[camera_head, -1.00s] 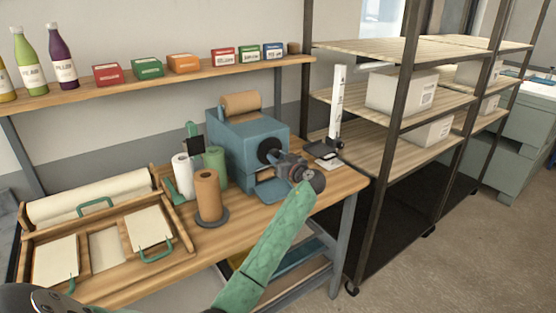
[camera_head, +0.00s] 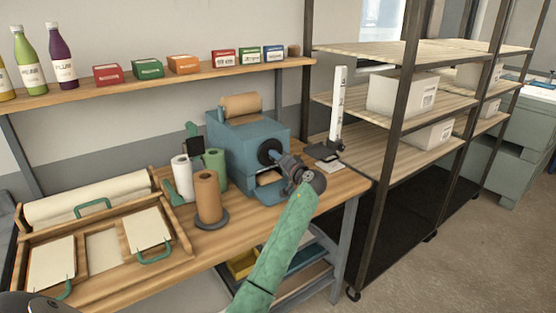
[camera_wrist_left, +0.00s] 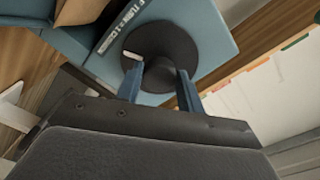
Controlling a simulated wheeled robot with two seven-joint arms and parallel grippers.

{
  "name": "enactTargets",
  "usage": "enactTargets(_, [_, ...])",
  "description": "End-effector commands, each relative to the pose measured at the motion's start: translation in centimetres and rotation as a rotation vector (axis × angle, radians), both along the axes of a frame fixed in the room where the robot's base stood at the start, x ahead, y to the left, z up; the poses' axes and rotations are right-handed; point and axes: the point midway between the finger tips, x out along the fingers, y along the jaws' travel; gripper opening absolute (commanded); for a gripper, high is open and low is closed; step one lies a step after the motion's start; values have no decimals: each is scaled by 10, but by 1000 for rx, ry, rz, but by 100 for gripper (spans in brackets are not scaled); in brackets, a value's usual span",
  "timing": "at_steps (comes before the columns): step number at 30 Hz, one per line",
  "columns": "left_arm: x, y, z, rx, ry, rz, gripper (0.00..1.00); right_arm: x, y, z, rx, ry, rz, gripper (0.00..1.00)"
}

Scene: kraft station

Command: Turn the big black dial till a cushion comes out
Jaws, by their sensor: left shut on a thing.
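The blue machine (camera_head: 235,140) stands on the wooden bench with a roll of brown paper (camera_head: 240,105) on top. Its big black dial (camera_head: 268,151) is on the front face. My left gripper (camera_head: 280,158) is shut on the dial. In the left wrist view, the fingers of my left gripper (camera_wrist_left: 158,74) lie on either side of the raised grip of the black dial (camera_wrist_left: 160,45). Brown paper (camera_head: 268,178) shows at the opening below the dial, partly hidden by the gripper. It also shows at the upper left of the wrist view (camera_wrist_left: 80,10). My right gripper is not in view.
Paper rolls, one brown (camera_head: 208,195), stand left of the machine. A wooden tray rack (camera_head: 110,262) lies at the bench's left. A white upright device (camera_head: 338,105) stands to the right. A shelf rack with boxes (camera_head: 400,97) is further right.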

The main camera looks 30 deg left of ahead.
Motion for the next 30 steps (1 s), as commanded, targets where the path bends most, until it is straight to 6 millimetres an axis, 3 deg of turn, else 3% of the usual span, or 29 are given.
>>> enactTargets(18, [0,0,4,213,512,-2,15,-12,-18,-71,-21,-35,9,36])
enactTargets(30, [0,-1,3,286,689,-2,15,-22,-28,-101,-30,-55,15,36])
